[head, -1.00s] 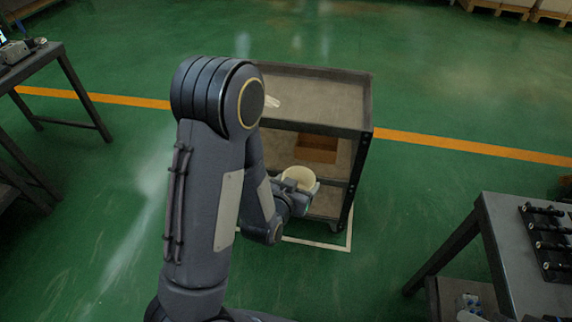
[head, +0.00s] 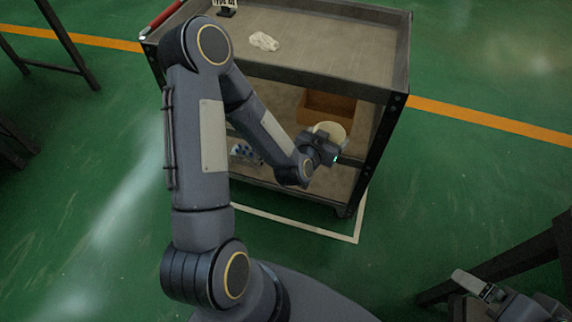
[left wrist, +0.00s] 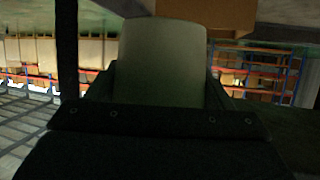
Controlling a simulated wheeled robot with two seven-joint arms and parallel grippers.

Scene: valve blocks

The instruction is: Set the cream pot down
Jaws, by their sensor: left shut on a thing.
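The cream pot (head: 331,130) is held by my left gripper (head: 322,147), at the open front of the grey cart, between its top tray and lower shelf (head: 275,180). The pot looks close to upright, in front of an orange-brown box. In the left wrist view the pot (left wrist: 162,62) fills the middle, with the left gripper (left wrist: 160,95) shut around it. The pot's underside is hidden, and I cannot tell whether it touches the shelf.
The orange-brown box (head: 327,108) stands inside the cart. The cart's right post (head: 386,140) is close to the pot. A blue-grey item (head: 245,152) lies on the shelf at left, partly behind my arm. A crumpled white cloth (head: 264,41) lies on the top tray (head: 330,50).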

